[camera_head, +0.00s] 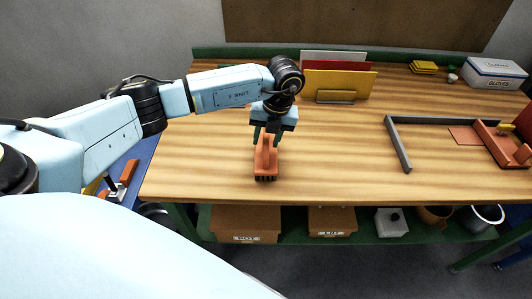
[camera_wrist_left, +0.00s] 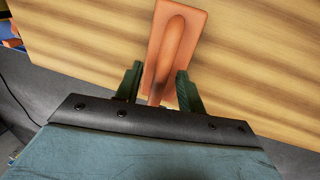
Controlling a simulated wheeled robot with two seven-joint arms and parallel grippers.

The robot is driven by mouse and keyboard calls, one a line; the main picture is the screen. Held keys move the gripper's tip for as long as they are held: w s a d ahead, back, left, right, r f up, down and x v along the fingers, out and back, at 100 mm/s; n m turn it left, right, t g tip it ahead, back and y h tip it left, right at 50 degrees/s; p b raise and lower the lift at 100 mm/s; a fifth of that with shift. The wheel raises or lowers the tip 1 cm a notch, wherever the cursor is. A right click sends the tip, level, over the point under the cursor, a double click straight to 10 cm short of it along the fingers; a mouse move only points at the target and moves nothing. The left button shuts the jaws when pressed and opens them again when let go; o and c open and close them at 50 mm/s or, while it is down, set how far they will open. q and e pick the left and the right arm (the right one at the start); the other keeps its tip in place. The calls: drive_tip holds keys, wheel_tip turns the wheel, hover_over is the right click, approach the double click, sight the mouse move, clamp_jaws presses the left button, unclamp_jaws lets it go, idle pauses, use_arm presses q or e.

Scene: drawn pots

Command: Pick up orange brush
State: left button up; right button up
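The orange brush (camera_head: 265,163) stands near the front edge of the wooden table, dark bristles down, with its handle toward my gripper. In the left wrist view the brush (camera_wrist_left: 177,40) shows its flat orange back and raised handle. My left gripper (camera_head: 267,133) is over the brush's handle end, pointing down. In the left wrist view its green fingers (camera_wrist_left: 160,78) are apart, one on each side of the handle, with gaps visible. Whether a fingertip touches the brush I cannot tell. My right gripper is not in view.
A file rack (camera_head: 337,82) with red, yellow and white folders stands behind the arm. A grey bar frame (camera_head: 397,145) and a reddish tray (camera_head: 497,144) lie at right, a gloves box (camera_head: 494,72) at back right. The table's middle is clear. Boxes (camera_head: 245,222) stand on the shelf below.

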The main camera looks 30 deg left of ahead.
use_arm(q)
drive_tip(key=shift+s+a+f, duration=0.1)
drive_tip(key=shift+f, duration=0.65)
clamp_jaws()
drive_tip(key=shift+r, duration=0.1)
wheel_tip(320, 180, up, 10)
drive_tip(key=shift+f+b, duration=0.1)
drive_tip(key=shift+b, duration=0.25)
